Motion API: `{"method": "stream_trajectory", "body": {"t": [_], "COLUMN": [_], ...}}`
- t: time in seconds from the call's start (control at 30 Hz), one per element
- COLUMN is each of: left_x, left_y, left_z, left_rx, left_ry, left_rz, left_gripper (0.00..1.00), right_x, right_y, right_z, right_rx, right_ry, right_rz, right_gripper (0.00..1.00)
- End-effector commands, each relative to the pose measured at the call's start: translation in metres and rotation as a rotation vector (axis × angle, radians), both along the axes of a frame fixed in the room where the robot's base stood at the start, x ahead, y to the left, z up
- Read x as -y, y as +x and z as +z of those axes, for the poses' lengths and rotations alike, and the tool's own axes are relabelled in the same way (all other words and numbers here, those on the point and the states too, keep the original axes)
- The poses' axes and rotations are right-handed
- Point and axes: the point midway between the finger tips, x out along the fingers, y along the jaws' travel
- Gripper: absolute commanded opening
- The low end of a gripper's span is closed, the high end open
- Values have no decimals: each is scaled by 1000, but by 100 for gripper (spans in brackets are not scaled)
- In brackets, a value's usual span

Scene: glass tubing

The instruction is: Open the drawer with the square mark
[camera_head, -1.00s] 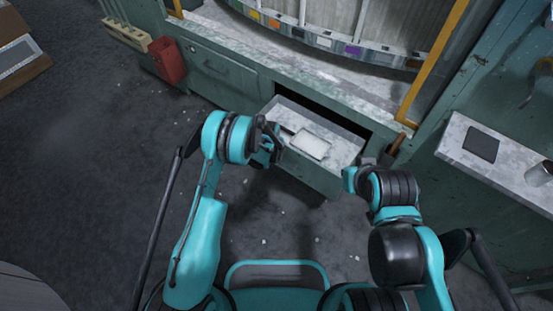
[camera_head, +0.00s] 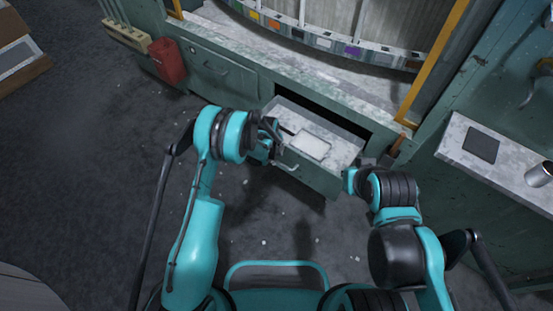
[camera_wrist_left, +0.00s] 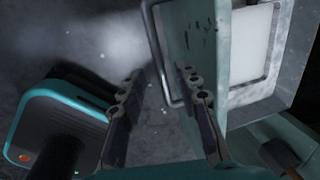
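The teal drawer (camera_head: 320,181) under the worktop is pulled out, with a dark gap behind it. A white rectangular piece (camera_head: 310,145) lies inside, and also shows in the left wrist view (camera_wrist_left: 250,42). I cannot make out a square mark. The drawer's metal bar handle (camera_head: 288,166) shows in the left wrist view (camera_wrist_left: 158,55) just beyond the fingertips. My left gripper (camera_head: 270,140) is at the drawer's left front corner. Its fingers (camera_wrist_left: 158,85) are apart, with nothing between them. My right gripper (camera_head: 352,178) is beside the drawer's right front corner; its fingers are unclear.
A closed drawer (camera_head: 222,72) is to the left in the same cabinet. A red container (camera_head: 168,62) hangs further left. At right, a shelf (camera_head: 455,135) holds a dark square pad (camera_head: 481,146) and a metal cup (camera_head: 540,174).

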Motion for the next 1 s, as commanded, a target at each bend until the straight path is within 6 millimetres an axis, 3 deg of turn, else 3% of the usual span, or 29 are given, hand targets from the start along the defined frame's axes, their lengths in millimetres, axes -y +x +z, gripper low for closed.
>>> {"method": "stream_trajectory", "body": {"t": [0.2, 0.4, 1.0], "left_x": [-6, -9, -10], "left_y": [-7, -12, -13], "left_z": [49, 77, 85], "left_rx": [0, 0, 0], "left_ry": [0, 0, 0], "left_rz": [1, 1, 0], "left_gripper": [32, 32, 32], "right_x": [0, 0, 0], "right_y": [0, 0, 0], "right_z": [0, 0, 0], "right_rx": [0, 0, 0], "right_ry": [0, 0, 0], "right_rz": [0, 0, 0], "right_gripper": [0, 0, 0]}}
